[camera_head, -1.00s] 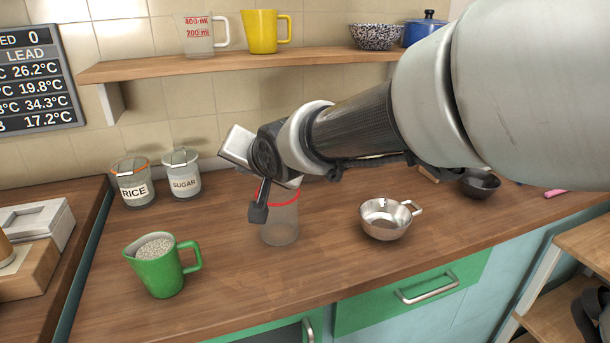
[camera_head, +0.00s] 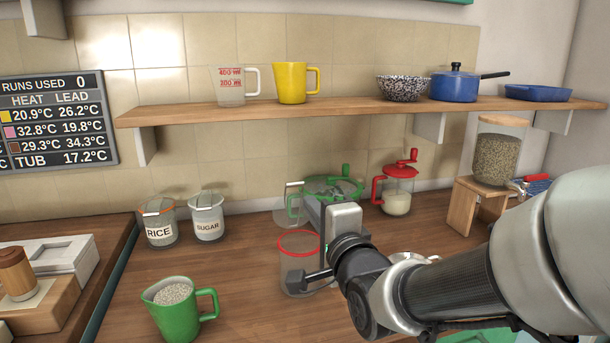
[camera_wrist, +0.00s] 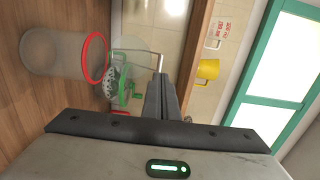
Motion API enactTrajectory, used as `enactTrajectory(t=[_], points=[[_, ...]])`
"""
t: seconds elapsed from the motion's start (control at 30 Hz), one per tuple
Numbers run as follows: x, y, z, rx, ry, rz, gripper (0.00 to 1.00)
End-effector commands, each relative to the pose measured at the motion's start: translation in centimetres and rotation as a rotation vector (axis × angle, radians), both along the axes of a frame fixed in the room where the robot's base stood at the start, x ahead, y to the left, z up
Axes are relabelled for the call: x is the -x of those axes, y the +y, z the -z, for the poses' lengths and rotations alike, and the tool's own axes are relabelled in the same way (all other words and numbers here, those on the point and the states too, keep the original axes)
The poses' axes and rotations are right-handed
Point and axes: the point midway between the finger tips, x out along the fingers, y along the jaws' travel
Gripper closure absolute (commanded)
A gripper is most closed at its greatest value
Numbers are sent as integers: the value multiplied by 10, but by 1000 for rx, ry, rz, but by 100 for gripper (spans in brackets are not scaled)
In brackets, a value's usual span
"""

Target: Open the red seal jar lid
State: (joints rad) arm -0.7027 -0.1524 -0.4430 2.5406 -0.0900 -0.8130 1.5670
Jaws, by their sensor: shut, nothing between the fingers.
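The red seal jar (camera_head: 299,268) is a clear jar with a red ring round its mouth, upright on the counter; it also shows in the wrist view (camera_wrist: 62,52). A clear piece with a thin wire (camera_head: 291,203) stands above and behind the ring, looking like the lid tilted up, though I cannot tell for sure. In the wrist view the wire (camera_wrist: 140,51) ends beside my fingertips. My gripper (camera_head: 309,203) is shut and empty, pointing toward the wall above and behind the jar mouth. Contact with the clear piece is unclear.
A green-handled strainer device (camera_head: 335,188) and a red-lidded jar (camera_head: 397,190) stand behind. The RICE jar (camera_head: 159,222) and SUGAR jar (camera_head: 207,217) are left, with a green jug (camera_head: 175,310) in front. A shelf (camera_head: 350,110) hangs above. The counter left of the jar is partly clear.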

Motion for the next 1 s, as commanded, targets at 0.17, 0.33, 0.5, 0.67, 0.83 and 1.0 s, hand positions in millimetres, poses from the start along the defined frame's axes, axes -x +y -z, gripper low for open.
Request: enactTrajectory(t=[0.17,0.33,0.5,0.67,0.83,1.0], points=[[-13,3,-6,6,5,3,100],[-32,11,2,3,0,-3,100],[-60,21,2,4,0,-3,100],[-74,26,1,3,-1,-2,100],[-79,27,1,1,-1,-2,100],[-79,27,1,1,-1,-1,100]])
